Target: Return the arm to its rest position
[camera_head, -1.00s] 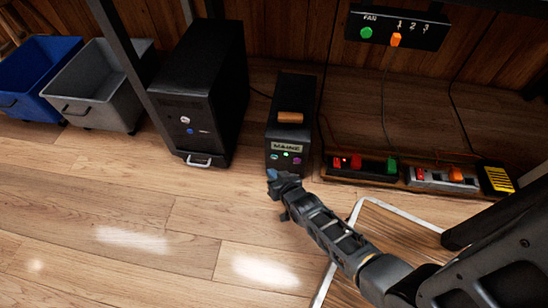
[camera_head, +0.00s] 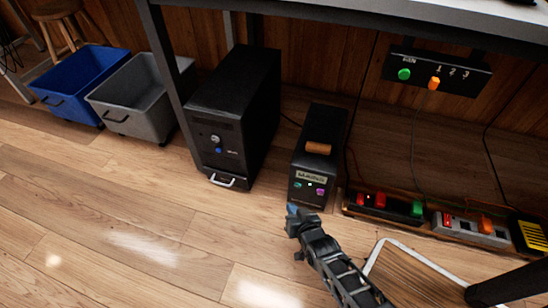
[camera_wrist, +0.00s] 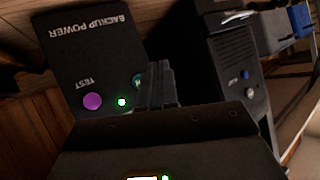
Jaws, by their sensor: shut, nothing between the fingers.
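My gripper (camera_head: 292,210) is shut and empty, low in front of a small black box (camera_head: 322,140). In the wrist view, its shut fingers (camera_wrist: 158,85) stand in front of the box's panel (camera_wrist: 85,45), marked "BACKUP POWER" and "TEST". A purple button (camera_wrist: 92,101) and a lit green light (camera_wrist: 122,102) show left of the fingers. A teal button (camera_wrist: 137,82) is partly hidden behind them. I cannot tell whether the fingertips touch the panel. My arm reaches out from the lower right in the head view.
A black computer tower (camera_head: 235,115) stands left of the box, with a grey bin (camera_head: 138,100) and a blue bin (camera_head: 80,80) beyond. Power strips (camera_head: 385,205) lie to the right. A switch panel (camera_head: 437,75) hangs under the desk (camera_head: 380,22). Open wooden floor (camera_head: 110,220) lies in front.

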